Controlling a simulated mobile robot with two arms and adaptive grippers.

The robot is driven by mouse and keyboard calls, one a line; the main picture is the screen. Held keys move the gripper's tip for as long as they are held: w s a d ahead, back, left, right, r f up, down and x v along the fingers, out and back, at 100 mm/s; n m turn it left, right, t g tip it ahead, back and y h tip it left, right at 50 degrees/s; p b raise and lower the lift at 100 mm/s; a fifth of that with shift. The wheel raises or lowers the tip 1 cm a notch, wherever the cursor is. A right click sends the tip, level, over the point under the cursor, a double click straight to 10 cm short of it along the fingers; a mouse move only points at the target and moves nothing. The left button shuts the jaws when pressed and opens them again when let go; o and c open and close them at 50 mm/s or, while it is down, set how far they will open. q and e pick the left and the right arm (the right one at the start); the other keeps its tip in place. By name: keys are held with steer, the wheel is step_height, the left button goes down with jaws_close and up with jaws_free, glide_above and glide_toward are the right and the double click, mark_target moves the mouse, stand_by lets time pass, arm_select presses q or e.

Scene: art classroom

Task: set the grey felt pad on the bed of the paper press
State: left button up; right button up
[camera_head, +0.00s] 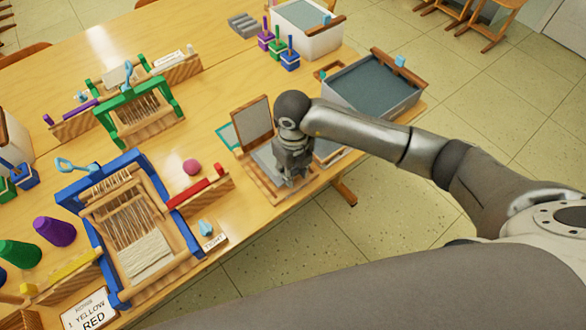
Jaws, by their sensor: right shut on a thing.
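The paper press (251,121) stands at the table's right end, with its wooden lid tilted up. Its low wooden base extends toward the front edge. A grey flat surface (264,160) shows on the base beside my gripper; I cannot tell how much of it is the felt pad and how much is the bed. My right gripper (294,180) points down over the front right part of the base. It is shut on the grey felt pad, which its fingers and wrist largely hide. Whether the pad touches the bed is unclear. My left gripper is not in view.
A grey vat (410,98) stands right of the press, with a wooden frame (328,148) in front. A blue loom (92,230), a green loom (110,121), a red bar (195,193) and a pink ball (191,167) lie left. The table edge is close.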

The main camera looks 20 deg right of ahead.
steer(key=shift+f, duration=0.2)
steer(key=shift+f+b, duration=0.6)
steer(key=shift+b, duration=0.15)
steer(key=shift+f+b, duration=0.6)
steer(key=shift+b, duration=0.05)
stand_by(1.0)
stand_by(0.4)
steer(key=o, duration=0.9)
step_height(320, 180, up, 12)
stand_by(0.7)
